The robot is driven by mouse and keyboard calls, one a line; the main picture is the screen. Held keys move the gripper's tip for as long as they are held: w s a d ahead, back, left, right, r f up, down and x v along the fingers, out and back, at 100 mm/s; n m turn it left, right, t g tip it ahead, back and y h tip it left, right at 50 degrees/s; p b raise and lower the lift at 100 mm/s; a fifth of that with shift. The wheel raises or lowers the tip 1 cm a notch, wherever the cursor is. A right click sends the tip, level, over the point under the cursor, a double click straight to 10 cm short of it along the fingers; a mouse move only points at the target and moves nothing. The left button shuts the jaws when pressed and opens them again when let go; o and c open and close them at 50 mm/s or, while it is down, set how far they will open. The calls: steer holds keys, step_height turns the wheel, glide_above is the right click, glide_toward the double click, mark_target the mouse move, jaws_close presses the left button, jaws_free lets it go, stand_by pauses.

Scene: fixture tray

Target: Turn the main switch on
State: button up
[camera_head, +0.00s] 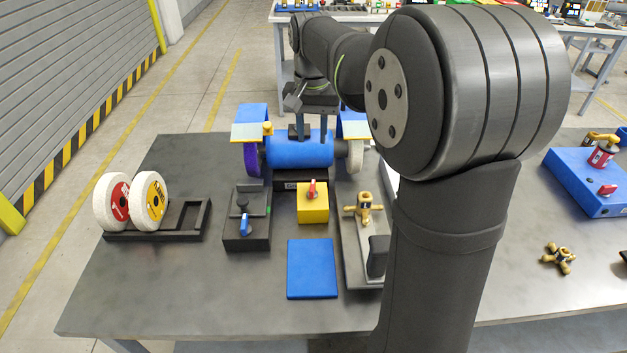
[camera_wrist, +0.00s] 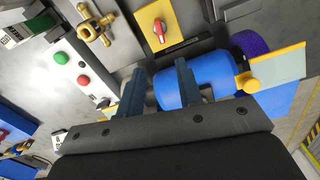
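A yellow switch box (camera_head: 313,213) with a red rotary knob (camera_head: 312,188) stands on the table in front of the blue grinder motor. In the head view the knob's handle points roughly up and down. The box (camera_wrist: 173,17) and its red knob (camera_wrist: 159,31) also show in the wrist view, beyond the fingertips. My gripper (camera_head: 315,137) is above the blue motor, behind the yellow box. In the wrist view my gripper (camera_wrist: 158,68) has its two fingers apart with nothing held between them. The fingers are apart from the knob.
The blue motor (camera_head: 300,151) with guards lies under my gripper. A black block with a blue-handled clamp (camera_head: 245,225) stands left of the box. A brass valve (camera_head: 364,208) stands right. A blue plate (camera_head: 312,268) lies in front. Grinding wheels (camera_head: 110,203) stand far left.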

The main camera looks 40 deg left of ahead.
mark_target(312, 185)
step_height(312, 185, down, 15)
steer(key=shift+r, duration=0.1)
stand_by(0.3)
jaws_close()
